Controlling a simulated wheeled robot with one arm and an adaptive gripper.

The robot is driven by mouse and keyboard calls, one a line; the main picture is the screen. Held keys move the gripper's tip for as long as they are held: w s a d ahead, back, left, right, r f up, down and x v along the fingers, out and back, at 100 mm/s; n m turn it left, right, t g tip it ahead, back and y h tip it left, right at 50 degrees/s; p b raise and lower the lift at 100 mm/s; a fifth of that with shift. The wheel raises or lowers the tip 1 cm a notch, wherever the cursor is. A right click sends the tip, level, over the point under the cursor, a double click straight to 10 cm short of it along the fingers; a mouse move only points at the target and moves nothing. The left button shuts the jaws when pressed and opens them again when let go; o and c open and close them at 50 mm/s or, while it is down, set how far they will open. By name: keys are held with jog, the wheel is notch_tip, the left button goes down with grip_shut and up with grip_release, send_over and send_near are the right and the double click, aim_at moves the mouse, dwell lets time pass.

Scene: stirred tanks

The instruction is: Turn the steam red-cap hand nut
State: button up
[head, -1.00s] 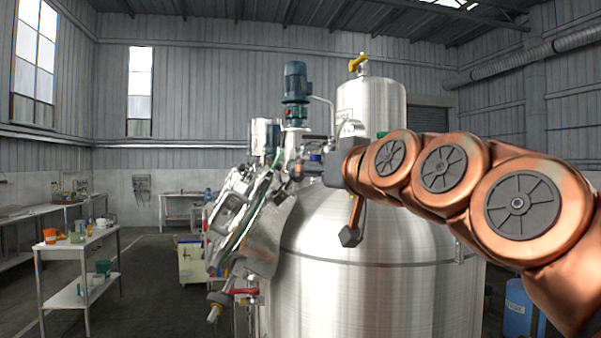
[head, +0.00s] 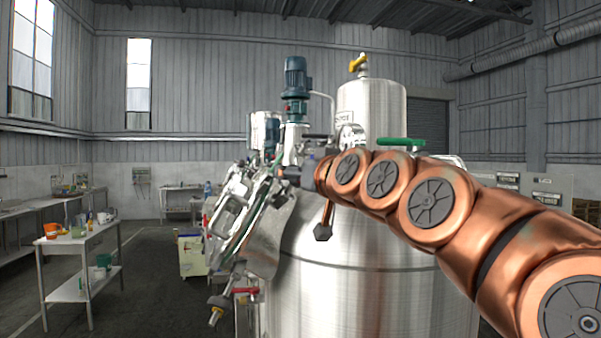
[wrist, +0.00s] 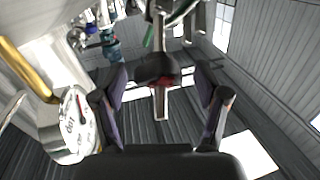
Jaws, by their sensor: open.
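In the wrist view a dark hand nut with red on it (wrist: 160,82) stands on a pale metal stem. I take it to be the red-cap hand nut; no label is legible on it. My gripper (wrist: 161,75) is open, with one finger on each side of the nut and visible gaps between. Whether the nut is deep between the fingers or beyond their tips, I cannot tell. In the head view my gripper (head: 287,174) is small, beside the steel tank's upper left fittings, and the nut cannot be made out there.
The large steel tank (head: 365,290) fills the middle, with a blue-green motor (head: 297,78) above. A red-handled valve (head: 245,291) sits low left. In the wrist view a round gauge (wrist: 76,122) and yellow bar (wrist: 25,68) are close left. Floor at left is open before a table (head: 75,244).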

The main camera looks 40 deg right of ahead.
jog(key=c, duration=1.2)
jog(key=shift+o, duration=0.2)
jog(key=shift+f+b, duration=0.15)
jog(key=shift+b, duration=0.4)
jog(key=shift+a+f+n+y+b, duration=0.1)
jog(key=shift+n+y+b, duration=0.2)
jog(key=shift+b, duration=0.1)
jog(key=n+y+b, duration=0.1)
jog(key=n+b, duration=0.1)
jog(key=b, duration=0.1)
jog(key=shift+y, duration=0.3)
jog(key=shift+r+n, duration=0.25)
jog(key=shift+n, duration=0.05)
jog(key=o, duration=1.2)
jog(key=shift+c, duration=0.2)
